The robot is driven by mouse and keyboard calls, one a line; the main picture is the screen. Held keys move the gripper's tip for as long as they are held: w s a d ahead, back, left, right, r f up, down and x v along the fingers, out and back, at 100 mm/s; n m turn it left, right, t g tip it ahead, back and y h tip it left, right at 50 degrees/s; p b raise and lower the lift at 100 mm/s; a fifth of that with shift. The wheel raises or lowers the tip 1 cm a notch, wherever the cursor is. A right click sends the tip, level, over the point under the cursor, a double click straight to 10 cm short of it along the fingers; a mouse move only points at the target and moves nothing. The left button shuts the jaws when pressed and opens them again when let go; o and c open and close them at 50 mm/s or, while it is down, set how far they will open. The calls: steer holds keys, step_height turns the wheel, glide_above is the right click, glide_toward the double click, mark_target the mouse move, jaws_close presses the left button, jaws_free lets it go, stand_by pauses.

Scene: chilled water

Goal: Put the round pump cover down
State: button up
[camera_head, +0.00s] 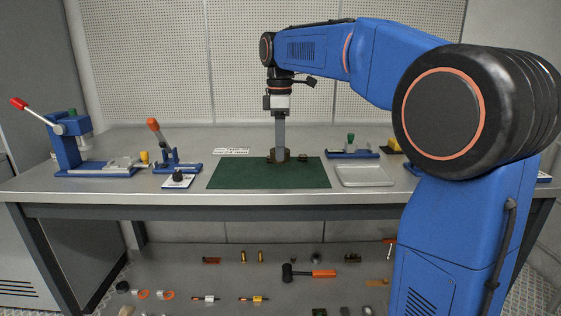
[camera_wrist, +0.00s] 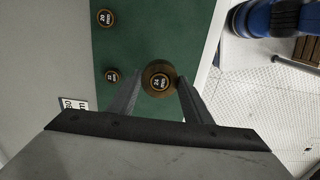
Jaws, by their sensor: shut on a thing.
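The round pump cover is a brown, brass-like disc with a dark, lettered centre, between my fingertips in the wrist view (camera_wrist: 159,66). My gripper (camera_wrist: 158,84) is shut on it. In the head view my gripper (camera_head: 280,150) points straight down over the back of the green mat (camera_head: 235,175), with the cover at its tips. I cannot tell whether the cover touches the mat. Two smaller round pieces with dark centres lie on the mat, one near the cover (camera_wrist: 112,76) and one farther off (camera_wrist: 106,18).
A metal tray (camera_head: 366,177) stands right of the mat. Blue fixtures stand at the left (camera_head: 92,150), beside the mat (camera_head: 176,160) and behind the tray (camera_head: 352,152). A white label (camera_head: 231,152) lies behind the mat. The mat's front is clear.

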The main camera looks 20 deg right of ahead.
steer(key=shift+f, duration=2.2)
steer(key=shift+f, duration=0.15)
steer(key=o, duration=1.4)
step_height(320, 180, up, 12)
steer(key=shift+r, duration=0.15)
steer(key=s+d+f+m+t, duration=0.2)
steer(key=s+f+m, duration=0.5)
steer(key=s+f, duration=0.7)
steer(key=s+d+f+m+t, duration=0.2)
steer(key=s+f+m, duration=0.5)
steer(key=s+f, duration=0.8)
steer(key=s, duration=0.3)
steer(key=shift+s+t, duration=0.3)
steer(key=shift+t, duration=0.1)
